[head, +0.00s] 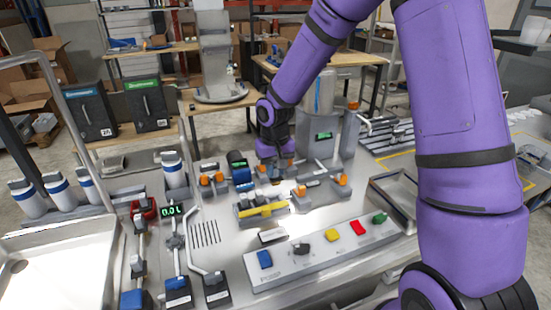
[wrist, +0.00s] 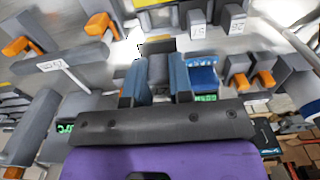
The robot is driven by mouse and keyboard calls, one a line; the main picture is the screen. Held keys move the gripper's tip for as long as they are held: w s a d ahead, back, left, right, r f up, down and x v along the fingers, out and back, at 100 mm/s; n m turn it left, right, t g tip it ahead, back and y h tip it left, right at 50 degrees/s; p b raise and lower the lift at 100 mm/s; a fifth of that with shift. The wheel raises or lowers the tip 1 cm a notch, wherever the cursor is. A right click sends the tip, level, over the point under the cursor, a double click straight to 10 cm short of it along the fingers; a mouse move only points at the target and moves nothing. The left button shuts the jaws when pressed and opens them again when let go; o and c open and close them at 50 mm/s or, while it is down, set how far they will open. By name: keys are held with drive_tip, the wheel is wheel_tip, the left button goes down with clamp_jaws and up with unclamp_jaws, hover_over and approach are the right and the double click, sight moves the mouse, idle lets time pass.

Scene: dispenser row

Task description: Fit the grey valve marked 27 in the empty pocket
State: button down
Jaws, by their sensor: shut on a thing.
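My gripper (wrist: 158,84) is shut on a grey block-shaped part, which I take to be the grey valve (wrist: 159,66); no number can be read on its visible side. In the head view my gripper (head: 275,158) hangs low over the middle of the bench, behind a grey fixture with a yellow bar (head: 263,209). In the wrist view two grey blocks with white number labels stand ahead, one on the left (wrist: 197,24) and one on the right (wrist: 233,20); their digits are unclear. I cannot make out the empty pocket; the gripper and held part hide the spot below.
Orange-handled grey valves (head: 214,181) stand left of the gripper, and more (head: 318,186) to its right. A blue unit with a green display (head: 238,166) is close on the left. A button panel (head: 320,248) lies in front. A grey tray (head: 396,196) is at the right.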

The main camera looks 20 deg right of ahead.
sight(275, 177)
drive_tip(key=shift+f, duration=2.95)
drive_tip(key=shift+f, duration=0.15)
drive_tip(key=shift+f, duration=1)
drive_tip(key=c, duration=0.9)
unclamp_jaws()
wheel_tip(275, 177, up, 11)
drive_tip(key=shift+f, duration=0.1)
